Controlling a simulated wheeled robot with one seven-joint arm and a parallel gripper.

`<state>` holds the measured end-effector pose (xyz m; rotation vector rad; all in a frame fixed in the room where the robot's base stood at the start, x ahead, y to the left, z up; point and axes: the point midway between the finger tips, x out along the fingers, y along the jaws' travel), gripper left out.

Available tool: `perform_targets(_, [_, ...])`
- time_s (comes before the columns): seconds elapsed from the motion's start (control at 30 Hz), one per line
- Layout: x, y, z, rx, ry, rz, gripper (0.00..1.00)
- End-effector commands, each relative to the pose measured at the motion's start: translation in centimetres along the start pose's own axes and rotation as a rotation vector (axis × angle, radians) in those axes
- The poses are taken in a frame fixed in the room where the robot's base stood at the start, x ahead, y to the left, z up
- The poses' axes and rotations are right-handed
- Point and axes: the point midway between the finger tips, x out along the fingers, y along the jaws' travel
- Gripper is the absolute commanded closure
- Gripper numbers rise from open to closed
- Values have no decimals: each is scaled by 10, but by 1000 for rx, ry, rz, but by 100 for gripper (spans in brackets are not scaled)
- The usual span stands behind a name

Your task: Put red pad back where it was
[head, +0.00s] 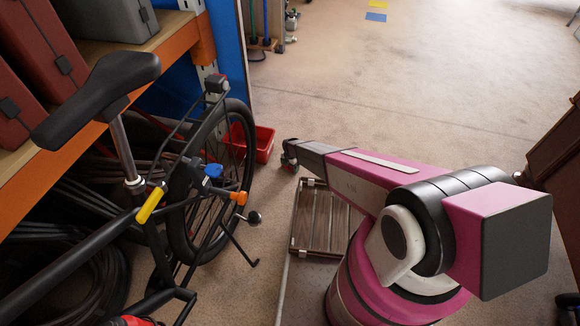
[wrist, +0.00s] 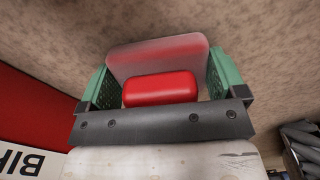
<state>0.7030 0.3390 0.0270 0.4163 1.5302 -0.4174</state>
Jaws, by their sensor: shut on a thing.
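In the wrist view, my gripper (wrist: 162,85) has its two green fingers on either side of the red pad (wrist: 160,90), a rounded bright red block. A larger, paler reddish slab (wrist: 158,52) with rounded corners shows just beyond it; I cannot tell whether the two are one piece. In the head view, my gripper (head: 289,155) points down near the floor, just right of the red bin (head: 265,143). The pad cannot be made out there.
A bicycle (head: 205,165) leans by an orange-edged shelf (head: 60,165) on the left. A wooden slatted rack (head: 312,225) lies beneath my arm. Blue (head: 376,17) and yellow (head: 378,5) pieces lie far back.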

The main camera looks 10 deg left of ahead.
Motion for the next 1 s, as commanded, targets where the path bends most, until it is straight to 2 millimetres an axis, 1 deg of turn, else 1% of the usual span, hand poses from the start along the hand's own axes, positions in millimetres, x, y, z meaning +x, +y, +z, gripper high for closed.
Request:
perform_targets(0.23, [2, 0, 0, 0, 0, 0, 32])
perform_targets(0.27, [3, 0, 0, 0, 0, 0, 7])
perform_targets(0.3, [2, 0, 0, 0, 0, 0, 0])
perform_targets(0.53, [2, 0, 0, 0, 0, 0, 0])
perform_targets(0.67, [-3, 0, 0, 0, 0, 0, 0])
perform_targets(0.77, [-12, -1, -1, 0, -1, 1, 0])
perform_targets(0.87, [-26, -1, -1, 0, -1, 1, 0])
perform_targets(1.0, [-52, -2, -1, 0, -1, 1, 0])
